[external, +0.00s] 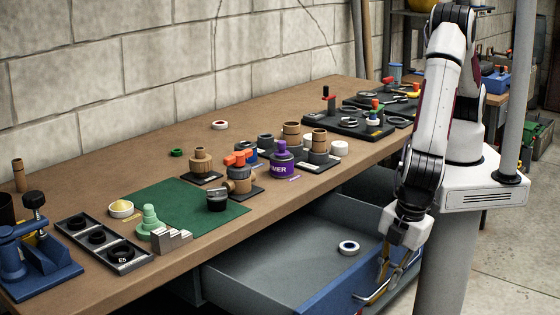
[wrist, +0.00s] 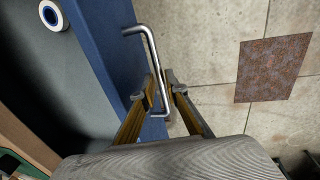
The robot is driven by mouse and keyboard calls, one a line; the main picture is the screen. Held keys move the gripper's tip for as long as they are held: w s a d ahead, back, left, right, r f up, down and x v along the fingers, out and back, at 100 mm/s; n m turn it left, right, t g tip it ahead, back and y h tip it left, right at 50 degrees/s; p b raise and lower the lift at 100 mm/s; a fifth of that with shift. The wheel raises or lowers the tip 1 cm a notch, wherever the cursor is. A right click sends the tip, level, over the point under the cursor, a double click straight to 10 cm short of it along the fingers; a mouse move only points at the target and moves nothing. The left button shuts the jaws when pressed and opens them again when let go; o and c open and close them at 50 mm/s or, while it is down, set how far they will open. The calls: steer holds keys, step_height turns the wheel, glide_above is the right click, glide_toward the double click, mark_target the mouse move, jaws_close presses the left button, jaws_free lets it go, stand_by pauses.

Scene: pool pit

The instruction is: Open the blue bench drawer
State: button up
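The blue bench drawer (external: 338,292) is pulled well out from under the wooden bench, so its grey inside shows. In the wrist view its blue front (wrist: 100,45) runs down the left part. A bent metal handle (wrist: 142,30) stands out from that front. My gripper (external: 378,283) is low at the drawer's front right. In the wrist view my gripper's two fingers (wrist: 161,84) close in on either side of the handle bar, with the bar between the tips. A white ring with a dark blue centre (external: 348,247) lies inside the drawer; it also shows in the wrist view (wrist: 53,15).
A grey post (external: 515,90) stands at the right. Concrete floor (wrist: 225,60) in front of the drawer is open, with a rusty plate (wrist: 273,69).

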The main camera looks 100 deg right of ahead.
steer(key=shift+r, duration=0.15)
step_height(320, 180, up, 12)
steer(key=s+a, duration=0.1)
steer(key=shift+s+a+f, duration=0.25)
steer(key=shift+s+a, duration=0.05)
stand_by(0.6)
stand_by(0.7)
steer(key=s+d+r+m+t, duration=0.1)
steer(key=s+d+r+m, duration=0.2)
steer(key=d+r, duration=0.4)
steer(key=s+d+r+m+t+y, duration=0.1)
steer(key=d+r, duration=0.6)
steer(key=d, duration=1.4)
steer(key=s+d+r+m+t, duration=0.2)
steer(key=s+d+r+m, duration=0.2)
steer(key=d, duration=1.1)
step_height(320, 180, up, 4)
steer(key=shift+s+f+m+y, duration=0.2)
steer(key=shift+s+m+y, duration=0.1)
steer(key=shift+m, duration=0.1)
